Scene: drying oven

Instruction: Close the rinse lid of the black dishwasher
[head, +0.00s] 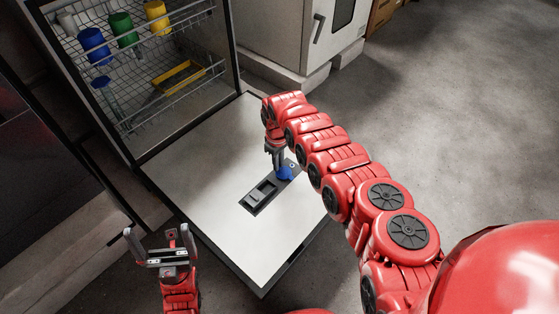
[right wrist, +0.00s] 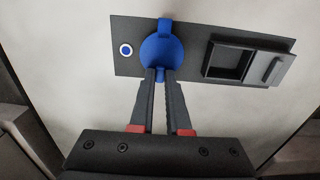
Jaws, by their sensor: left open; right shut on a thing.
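The black dishwasher's door (head: 215,185) is folded down, its pale inner face up. A dark dispenser panel (head: 262,197) is set in it. The round blue rinse lid (head: 286,174) is at the panel's far end; in the right wrist view the lid (right wrist: 160,48) lies over the panel (right wrist: 128,66), though its exact tilt is hard to tell. My right gripper (head: 278,160) is at the lid, and in the right wrist view its fingertips (right wrist: 160,75) are shut on the lid's near tab. My left gripper (head: 157,232) is open and empty, left of the door.
A wire rack (head: 165,78) in the dishwasher holds blue, green and yellow cups and a yellow tray (head: 178,75). A pale cabinet (head: 300,35) stands behind. Beside the lid is a rectangular compartment (right wrist: 228,62) with a grey slider. The floor (head: 430,110) to the right is clear.

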